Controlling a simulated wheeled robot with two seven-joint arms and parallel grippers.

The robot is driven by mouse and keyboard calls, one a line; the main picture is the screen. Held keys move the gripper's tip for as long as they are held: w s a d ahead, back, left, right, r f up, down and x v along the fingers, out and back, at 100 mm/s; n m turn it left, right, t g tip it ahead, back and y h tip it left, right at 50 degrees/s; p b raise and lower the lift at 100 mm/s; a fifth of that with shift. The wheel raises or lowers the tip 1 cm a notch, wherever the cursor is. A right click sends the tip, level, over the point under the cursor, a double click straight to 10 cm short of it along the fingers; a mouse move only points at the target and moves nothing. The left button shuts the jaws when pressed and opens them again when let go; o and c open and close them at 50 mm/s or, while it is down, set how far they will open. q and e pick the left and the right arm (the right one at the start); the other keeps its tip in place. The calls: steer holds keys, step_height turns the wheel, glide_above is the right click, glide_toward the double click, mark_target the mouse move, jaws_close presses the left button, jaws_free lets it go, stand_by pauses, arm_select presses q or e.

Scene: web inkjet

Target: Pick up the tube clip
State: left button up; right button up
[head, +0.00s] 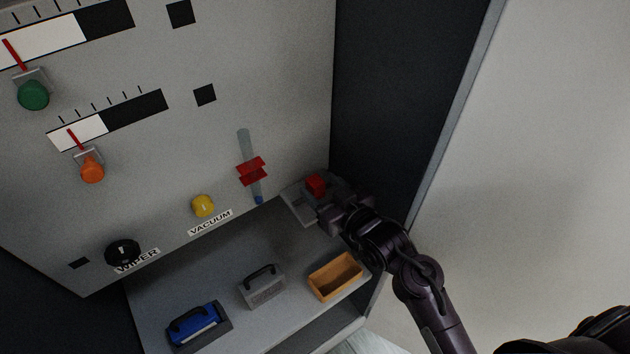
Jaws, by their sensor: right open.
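A small red block-like piece (316,184), which looks like the tube clip, is at the right end of the panel by a small grey ledge (294,201). My right gripper (322,197) is open and right at this red piece. The gripper partly hides the piece and the ledge, and I cannot tell whether its fingers touch the piece. Left of it, a translucent tube (244,143) with a blue lower end stands against the panel, with a red bracket (251,171) across it. My left gripper is not in view.
Below, a grey shelf (231,255) holds an orange-brown open box (335,277), a grey handled block (262,287) and a blue handled tool (197,326). The panel carries a yellow knob (203,206) and a black knob (122,252). A dark side wall (400,90) stands close on the right.

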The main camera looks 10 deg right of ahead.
mark_target(318, 183)
steer(key=shift+x, duration=1.55)
steer(key=shift+d, duration=0.1)
steer(key=c, duration=1)
steer(key=shift+r, duration=0.1)
steer(key=shift+c, duration=0.2)
